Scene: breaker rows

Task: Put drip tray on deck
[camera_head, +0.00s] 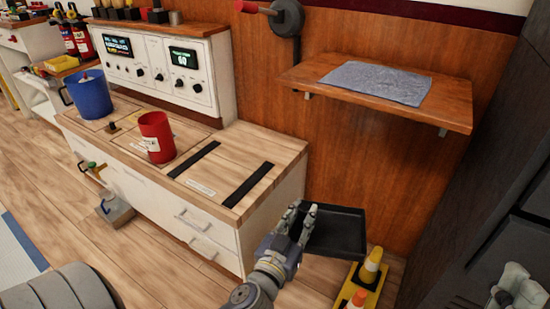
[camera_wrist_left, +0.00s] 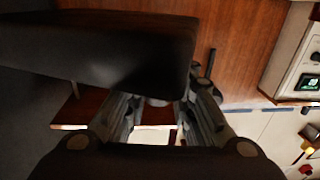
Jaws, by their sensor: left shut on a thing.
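The black drip tray (camera_head: 338,230) is held by my left gripper (camera_head: 297,219) at its left edge, in the air just right of the counter's end. In the left wrist view the dark tray (camera_wrist_left: 100,50) fills the upper left, beyond the fingers (camera_wrist_left: 160,112); the exact contact is hidden. The deck seems to be the wooden counter top (camera_head: 216,180), where two black strips lie on its bare right part. The tray is apart from it. A pale grey shape (camera_head: 520,288) at the lower right appears to be my right gripper; its fingers are unclear.
A red pitcher (camera_head: 157,137) and a blue pitcher (camera_head: 89,95) stand on the counter, left of the strips. A control panel (camera_head: 165,68) rises behind. A wall shelf (camera_head: 440,108) with a grey cloth (camera_head: 375,82) hangs above right.

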